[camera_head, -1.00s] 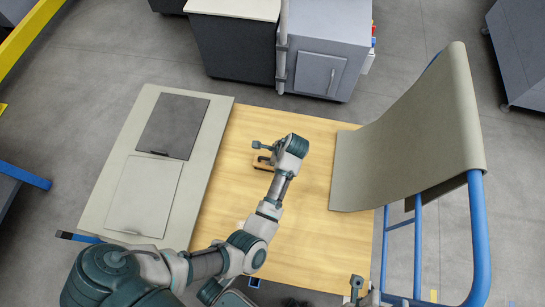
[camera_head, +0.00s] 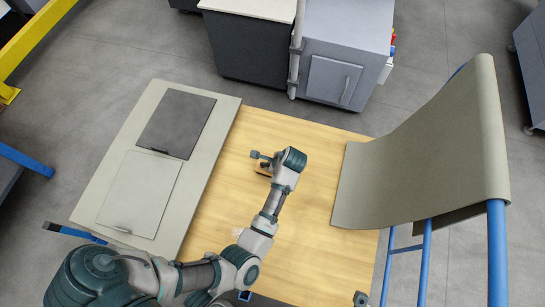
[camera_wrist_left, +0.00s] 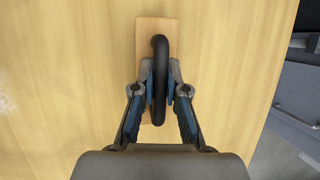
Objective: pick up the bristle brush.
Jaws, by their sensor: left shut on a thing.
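The bristle brush is a tan wooden block (camera_wrist_left: 156,24) with a curved black handle (camera_wrist_left: 159,60), seen from above in the left wrist view. My left gripper (camera_wrist_left: 160,82) has its two fingers on either side of the black handle and is shut on it. In the head view my left gripper (camera_head: 266,168) is over the wooden table, and my wrist hides most of the brush. The bristles are hidden, and I cannot tell whether the brush touches the table. My right gripper is not in view.
The wooden table (camera_head: 308,200) is largely clear around the brush. On its left lies a pale board (camera_head: 208,182) with a dark panel (camera_head: 175,123) and a light panel (camera_head: 139,193). On its right a grey curved sheet (camera_head: 420,150) hangs over a blue frame (camera_head: 497,250).

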